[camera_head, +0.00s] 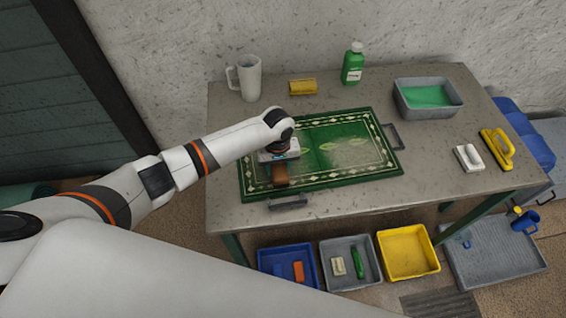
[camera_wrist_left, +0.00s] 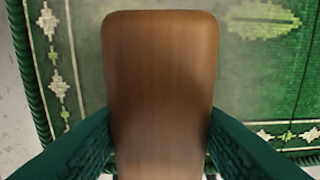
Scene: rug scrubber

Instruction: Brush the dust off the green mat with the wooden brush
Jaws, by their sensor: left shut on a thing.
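The green mat (camera_head: 345,150) lies flat on the grey table, with a pale patterned border. A greyish dusty haze shows on its middle, and it also shows in the left wrist view (camera_wrist_left: 262,75). My left gripper (camera_head: 280,165) is over the mat's left part, shut on the wooden brush (camera_head: 281,175). In the left wrist view the brown wooden back of the brush (camera_wrist_left: 160,80) sits between the two green-looking fingers. The bristles are hidden beneath it, so I cannot tell whether they touch the mat. My right gripper is not in view.
A white brush (camera_head: 468,158) and a yellow brush (camera_head: 497,150) lie at right. Grey clamps (camera_head: 288,202) flank the mat. Bins stand below.

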